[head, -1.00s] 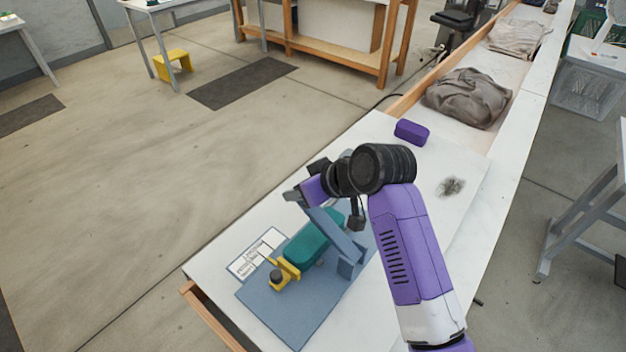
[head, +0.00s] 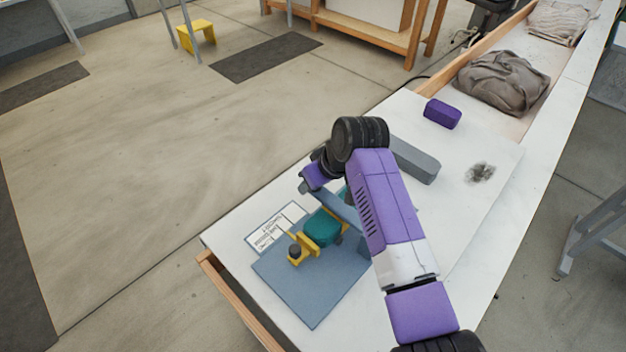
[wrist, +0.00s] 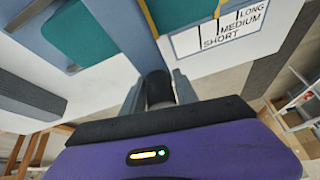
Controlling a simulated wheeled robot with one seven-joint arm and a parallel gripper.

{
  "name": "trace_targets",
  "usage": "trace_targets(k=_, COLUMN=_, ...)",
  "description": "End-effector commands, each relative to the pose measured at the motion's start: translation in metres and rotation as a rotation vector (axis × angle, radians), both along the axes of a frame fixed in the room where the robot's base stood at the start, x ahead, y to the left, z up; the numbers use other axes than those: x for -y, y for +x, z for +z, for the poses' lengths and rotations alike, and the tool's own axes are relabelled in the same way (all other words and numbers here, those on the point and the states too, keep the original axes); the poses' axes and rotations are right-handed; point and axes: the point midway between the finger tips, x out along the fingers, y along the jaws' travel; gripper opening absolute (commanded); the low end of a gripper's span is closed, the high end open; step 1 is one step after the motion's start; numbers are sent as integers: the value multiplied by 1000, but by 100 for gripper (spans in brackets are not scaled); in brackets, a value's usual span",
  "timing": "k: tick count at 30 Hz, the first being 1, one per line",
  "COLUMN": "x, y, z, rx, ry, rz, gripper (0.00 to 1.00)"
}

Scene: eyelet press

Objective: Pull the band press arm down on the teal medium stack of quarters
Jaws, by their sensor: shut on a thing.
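The band press has a blue-grey base plate (head: 310,290) on the white table and a blue-grey press arm (head: 343,208) slanting over it. The teal stack (head: 322,230) lies on the base under the press arm, beside a yellow clamp (head: 303,248) with a dark knob. Teal also shows either side of the press arm in the wrist view (wrist: 78,35). My gripper (wrist: 158,92) is shut on the dark handle at the press arm's free end, above the base. My arm hides the pivot end. I cannot tell whether the press arm touches the stack.
A card (head: 275,228) beside the base reads LONG, MEDIUM, SHORT in the wrist view. A grey block (head: 415,160) and a purple block (head: 442,113) lie farther back on the table. A crumpled grey cloth (head: 502,82) lies beyond them.

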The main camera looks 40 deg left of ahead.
Motion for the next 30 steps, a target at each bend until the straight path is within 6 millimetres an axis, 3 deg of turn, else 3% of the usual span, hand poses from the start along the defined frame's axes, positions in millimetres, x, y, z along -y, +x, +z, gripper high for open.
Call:
trace_targets(k=11, x=2, y=4, z=0, rx=5, ry=3, rz=-9, gripper=0)
trace_targets(k=12, x=2, y=4, z=0, rx=5, ry=3, rz=-9, gripper=41)
trace_targets(k=14, x=2, y=4, z=0, rx=4, ry=4, rz=-8, gripper=52)
trace_targets(k=24, x=1, y=1, z=1, rx=1, ry=2, rz=-3, gripper=52)
trace_targets(k=30, x=11, y=0, z=19, rx=3, ry=4, rz=-3, gripper=52)
